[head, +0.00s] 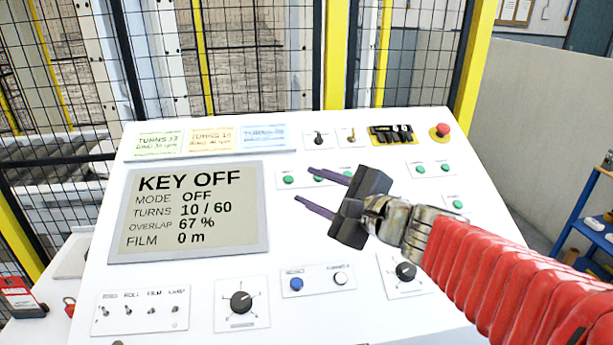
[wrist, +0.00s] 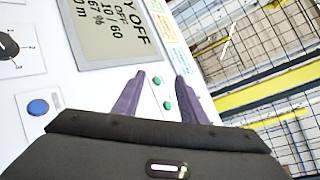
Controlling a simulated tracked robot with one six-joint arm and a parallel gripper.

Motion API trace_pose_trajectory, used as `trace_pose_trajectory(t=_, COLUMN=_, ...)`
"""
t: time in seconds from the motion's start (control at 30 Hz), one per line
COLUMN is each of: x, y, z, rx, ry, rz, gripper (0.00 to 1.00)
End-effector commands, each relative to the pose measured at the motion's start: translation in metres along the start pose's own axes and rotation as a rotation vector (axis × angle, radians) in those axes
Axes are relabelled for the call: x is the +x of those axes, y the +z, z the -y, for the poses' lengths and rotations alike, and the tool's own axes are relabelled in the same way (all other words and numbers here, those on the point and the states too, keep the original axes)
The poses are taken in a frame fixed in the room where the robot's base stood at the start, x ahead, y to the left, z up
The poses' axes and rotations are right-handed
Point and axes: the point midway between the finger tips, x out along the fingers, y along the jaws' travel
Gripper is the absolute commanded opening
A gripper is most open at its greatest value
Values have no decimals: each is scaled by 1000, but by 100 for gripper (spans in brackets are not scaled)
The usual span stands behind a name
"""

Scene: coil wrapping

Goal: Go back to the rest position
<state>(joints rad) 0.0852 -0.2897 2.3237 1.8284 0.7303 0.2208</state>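My gripper (head: 304,184) is over the middle of the white control panel (head: 230,285), its two purple fingers pointing left toward the screen. The fingers are apart with nothing between them. In the wrist view my gripper (wrist: 160,76) also shows a clear gap between the fingertips, with green buttons beyond. The screen (head: 188,210) reads KEY OFF, mode OFF, turns 10 / 60, overlap 67 %, film 0 m. My gripper's body hides part of the panel. I cannot tell whether the fingers touch the panel.
The panel carries a black rotary knob (head: 241,302), a blue button (head: 296,284), a row of toggle switches (head: 154,310) and a red emergency stop (head: 440,130). A wire fence with yellow posts (head: 476,60) stands behind. A blue shelf (head: 585,215) is at the right.

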Motion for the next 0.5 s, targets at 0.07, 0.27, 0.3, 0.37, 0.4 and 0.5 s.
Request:
trace_pose_trajectory(t=0.07, x=-2, y=2, z=-4, rx=-23, ry=13, rz=2, gripper=38)
trace_pose_trajectory(t=0.27, x=-2, y=3, z=-7, rx=-40, ry=24, rz=2, gripper=38)
trace_pose_trajectory(t=0.3, x=-2, y=3, z=-7, rx=-40, ry=24, rz=2, gripper=38)
trace_pose_trajectory(t=0.37, x=-2, y=3, z=-7, rx=-39, ry=24, rz=1, gripper=38)
trace_pose_trajectory(t=0.4, x=-2, y=3, z=-7, rx=-39, ry=24, rz=1, gripper=38)
trace_pose_trajectory(t=0.5, x=-2, y=3, z=-7, rx=-41, ry=23, rz=1, gripper=38)
